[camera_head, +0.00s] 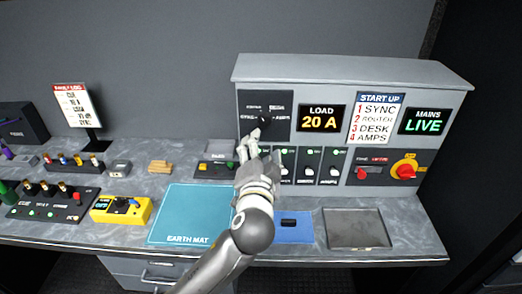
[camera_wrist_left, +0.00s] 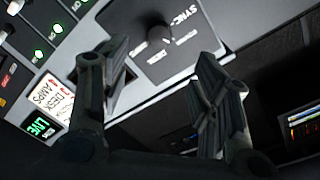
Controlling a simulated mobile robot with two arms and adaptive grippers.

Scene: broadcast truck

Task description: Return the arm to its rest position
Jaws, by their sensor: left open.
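My left arm (camera_head: 240,238) comes in from the bottom of the head view and reaches over the desk to the grey panel. My left gripper (camera_head: 250,143) is open and empty in front of the panel's left part, just below a black rotary knob (camera_head: 265,120). In the left wrist view the two fingers of the gripper (camera_wrist_left: 160,85) stand wide apart, and the knob (camera_wrist_left: 159,37) shows beyond them, apart from both fingers. The gripper and wrist hide part of the leftmost breaker switches. My right gripper is not in view.
The grey panel (camera_head: 350,71) carries a LOAD 20 A display (camera_head: 321,118), a START UP list and a red knob (camera_head: 404,171). On the desk lie a teal earth mat (camera_head: 185,225), a yellow meter (camera_head: 121,210) and a grey tray (camera_head: 358,229). A sign stand (camera_head: 78,110) is at left.

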